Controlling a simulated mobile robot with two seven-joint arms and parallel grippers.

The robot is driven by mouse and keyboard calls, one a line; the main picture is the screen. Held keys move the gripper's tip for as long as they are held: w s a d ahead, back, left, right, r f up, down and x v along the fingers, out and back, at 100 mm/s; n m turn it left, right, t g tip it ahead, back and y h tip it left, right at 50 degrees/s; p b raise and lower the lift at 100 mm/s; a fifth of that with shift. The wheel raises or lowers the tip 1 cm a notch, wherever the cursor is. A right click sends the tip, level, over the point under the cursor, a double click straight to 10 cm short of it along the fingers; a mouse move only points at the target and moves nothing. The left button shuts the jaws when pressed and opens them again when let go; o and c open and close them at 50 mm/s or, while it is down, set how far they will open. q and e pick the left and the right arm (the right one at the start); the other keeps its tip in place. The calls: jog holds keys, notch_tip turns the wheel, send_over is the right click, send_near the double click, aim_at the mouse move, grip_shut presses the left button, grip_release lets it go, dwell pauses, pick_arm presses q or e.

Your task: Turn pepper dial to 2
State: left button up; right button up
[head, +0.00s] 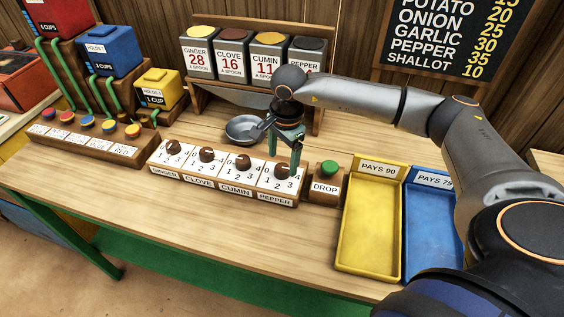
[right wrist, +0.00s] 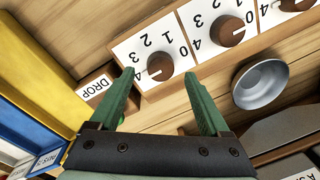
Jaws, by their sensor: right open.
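The pepper dial is a round brown knob on a white card numbered 0 to 4, at the right end of the dial row. In the head view its knob (head: 281,171) is partly covered by my right gripper (head: 284,157). In the right wrist view the knob (right wrist: 160,67) sits just beyond and between the fingertips of the same gripper (right wrist: 160,77). The green fingers are open on either side, with nothing held. A small pale mark shows on the knob, but I cannot tell surely which number it points to. My left gripper is not in view.
The cumin dial (head: 243,162) stands just left. The DROP button block (head: 329,169) stands close on the right. A grey pan (head: 243,129) is behind the dials. Yellow (head: 341,268) and blue (head: 408,275) trays lie to the right. The table front is clear.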

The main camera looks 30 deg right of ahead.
aim_at(282, 168)
jog(key=shift+w+f, duration=0.15)
jog(key=shift+f, duration=1.4)
grip_shut()
